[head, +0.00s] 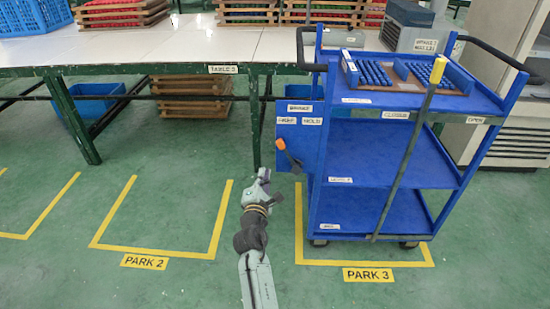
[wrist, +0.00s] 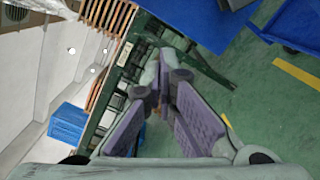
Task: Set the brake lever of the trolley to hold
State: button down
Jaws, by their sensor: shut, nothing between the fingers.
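The blue trolley (head: 385,155) stands at the right in the head view. A blue brake plate (head: 283,133) is on its left side, with a HOLD label (head: 312,121) and another small label (head: 286,120) left of it. The brake lever (head: 284,150) has an orange grip and leans up and left from its pivot, toward the left label's side. My gripper (head: 264,176) is shut and empty, just below and left of the lever, seemingly apart from it. In the wrist view my gripper's fingers (wrist: 163,80) meet at the tips. The lever cannot be made out clearly there.
A long bar with a yellow grip (head: 437,72) crosses the trolley front near the CLOSE and OPEN labels. A tray of blue parts (head: 365,92) is on the top shelf. The green-framed table (head: 160,68) stands behind. The PARK 2 floor area (head: 160,220) is clear.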

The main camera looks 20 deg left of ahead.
aim_at(288, 154)
jog(key=w+d+r+p, duration=0.1)
jog(key=w+r+p, duration=0.1)
jog(key=w, duration=0.5)
jog(key=shift+d+p, duration=0.35)
jog(key=shift+p, duration=0.2)
jog(key=shift+d+r, duration=0.1)
jog(key=shift+r, duration=0.1)
jog(key=shift+d+r+m, duration=0.1)
jog(key=shift+r+m, duration=0.05)
jog(key=shift+m, duration=0.25)
